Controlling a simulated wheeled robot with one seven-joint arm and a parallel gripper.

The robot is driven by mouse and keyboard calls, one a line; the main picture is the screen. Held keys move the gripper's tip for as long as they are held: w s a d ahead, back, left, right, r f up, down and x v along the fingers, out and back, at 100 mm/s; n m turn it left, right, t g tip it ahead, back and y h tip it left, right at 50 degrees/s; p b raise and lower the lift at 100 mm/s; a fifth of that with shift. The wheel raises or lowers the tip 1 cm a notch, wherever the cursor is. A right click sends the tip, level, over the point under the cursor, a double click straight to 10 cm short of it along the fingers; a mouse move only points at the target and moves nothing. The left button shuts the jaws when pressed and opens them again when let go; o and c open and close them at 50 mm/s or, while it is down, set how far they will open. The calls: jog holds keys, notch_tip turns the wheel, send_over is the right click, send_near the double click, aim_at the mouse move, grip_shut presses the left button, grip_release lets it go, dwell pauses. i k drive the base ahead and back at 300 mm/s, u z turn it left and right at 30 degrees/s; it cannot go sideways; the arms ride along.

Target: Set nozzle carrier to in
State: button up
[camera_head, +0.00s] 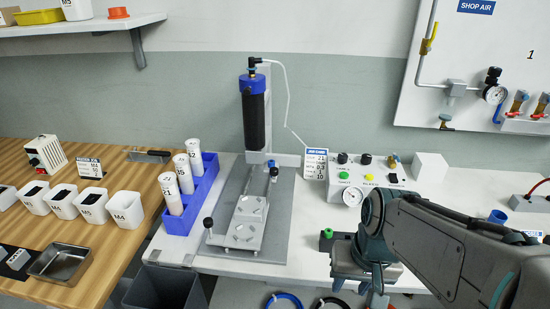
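The plate reaches from under the cylinder toward the front. A black ball knob (208,223) sticks out at its front left, and another dark knob (273,172) stands near its back right. My gripper (362,282) points down at the bench's front edge, right of the station and apart from the plate.
A blue rack with white tubes (192,192) stands left of the station. A control box (368,175) with buttons and a gauge (352,196) is at the right. A green knob (327,233) is close beside my gripper. White cups (127,208) stand on the wooden table.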

aim_at(273, 171)
jog(key=k, duration=0.4)
jog(key=z, duration=1)
jog(key=i, duration=0.8)
jog(key=u, duration=0.95)
